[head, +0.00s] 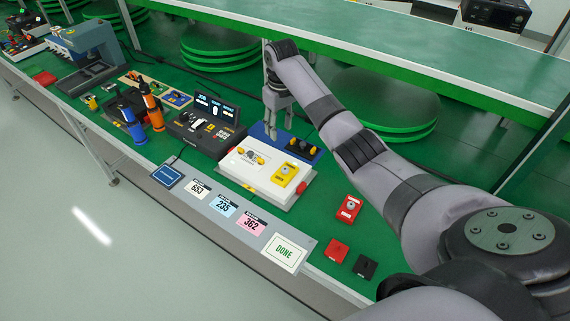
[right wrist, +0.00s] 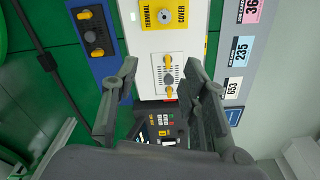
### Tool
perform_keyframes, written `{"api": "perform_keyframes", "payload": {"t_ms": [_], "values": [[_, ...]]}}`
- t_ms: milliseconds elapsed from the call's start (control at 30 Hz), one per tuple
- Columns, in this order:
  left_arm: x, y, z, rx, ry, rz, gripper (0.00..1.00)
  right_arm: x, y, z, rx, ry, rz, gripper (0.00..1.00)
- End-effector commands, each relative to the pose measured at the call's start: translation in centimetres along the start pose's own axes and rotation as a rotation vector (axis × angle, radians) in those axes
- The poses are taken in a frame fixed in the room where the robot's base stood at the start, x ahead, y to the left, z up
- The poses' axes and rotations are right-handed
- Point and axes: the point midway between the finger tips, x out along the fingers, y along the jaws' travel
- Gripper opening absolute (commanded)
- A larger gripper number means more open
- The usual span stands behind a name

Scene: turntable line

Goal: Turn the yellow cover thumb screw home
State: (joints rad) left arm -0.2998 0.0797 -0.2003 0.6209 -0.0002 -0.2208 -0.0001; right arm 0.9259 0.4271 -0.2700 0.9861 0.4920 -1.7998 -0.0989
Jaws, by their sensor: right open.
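A yellow terminal cover (head: 286,174) lies on the white box (head: 244,181), with a round grey screw head (head: 287,168) on it. In the right wrist view the cover (right wrist: 165,14) is at the top and cut by the frame edge. Beside it on the box is a small grey part (right wrist: 168,76) with a yellow thumb screw at each end, one nearer the cover (right wrist: 168,59). My left gripper is out of view.
A blue tray (head: 263,131) with a black part (head: 302,146) stands behind the box. A black console (head: 205,130) is to its left. Number cards and a DONE card (head: 285,252) line the front. Red and black blocks (head: 365,266) lie at right.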

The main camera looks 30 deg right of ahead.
Motion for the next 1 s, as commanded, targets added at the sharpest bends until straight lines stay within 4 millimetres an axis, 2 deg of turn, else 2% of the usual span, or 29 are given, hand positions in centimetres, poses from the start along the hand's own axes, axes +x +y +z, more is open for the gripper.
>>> {"api": "perform_keyframes", "payload": {"t_ms": [33,167,300,400,500,633,767,867,1000], "values": [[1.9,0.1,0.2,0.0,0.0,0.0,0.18,0.0,0.3,-0.4,-0.157,0.014,0.011,0.41],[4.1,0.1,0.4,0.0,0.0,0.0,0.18,-1.1,0.1,-0.6,-0.587,0.016,0.015,0.41],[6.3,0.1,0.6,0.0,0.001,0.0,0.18,-1.8,0.1,0.1,-1.022,-0.002,0.01,0.41],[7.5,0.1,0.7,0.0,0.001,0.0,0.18,-1.9,0.1,0.9,-1.278,-0.02,-0.008,0.41],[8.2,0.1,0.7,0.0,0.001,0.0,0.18,-2.0,0.1,1.6,-1.462,-0.032,-0.028,0.41],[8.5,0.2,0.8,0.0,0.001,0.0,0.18,-2.1,0.2,2.1,-1.589,-0.04,-0.048,0.41],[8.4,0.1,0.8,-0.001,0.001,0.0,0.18,-1.6,0.1,2.3,-1.621,-0.043,-0.056,0.41],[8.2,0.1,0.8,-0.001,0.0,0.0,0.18,-0.3,0.1,2.4,-1.62,-0.044,-0.057,0.41],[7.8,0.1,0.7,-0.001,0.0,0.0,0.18,2.4,0.1,2.6,-1.618,-0.046,-0.058,0.41]]}}
